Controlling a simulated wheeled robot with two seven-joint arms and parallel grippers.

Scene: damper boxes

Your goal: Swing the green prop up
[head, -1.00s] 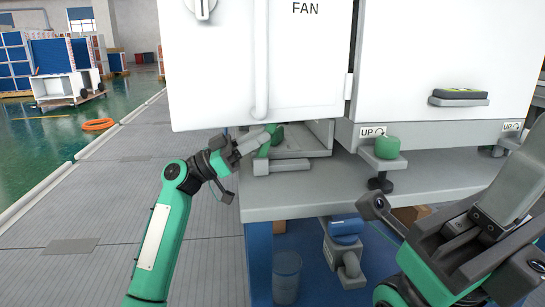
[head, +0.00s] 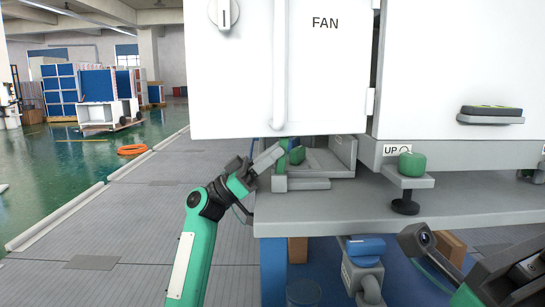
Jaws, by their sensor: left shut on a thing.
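The green prop (head: 281,161) is a short green upright piece at the left end of the low grey bracket, just below the FAN door's lower edge. My left gripper (head: 272,155) reaches in from the left, shut on the prop near its upper part; the fingers hide some of it. The white FAN door (head: 328,75) hangs above, with a long vertical handle. My right gripper is not clearly in view; part of my right arm shows at the lower right.
A green knob (head: 412,164) on a grey bracket stands right of the door, below an UP label. The grey bench top (head: 345,210) runs below. A blue motor (head: 366,248) is underneath.

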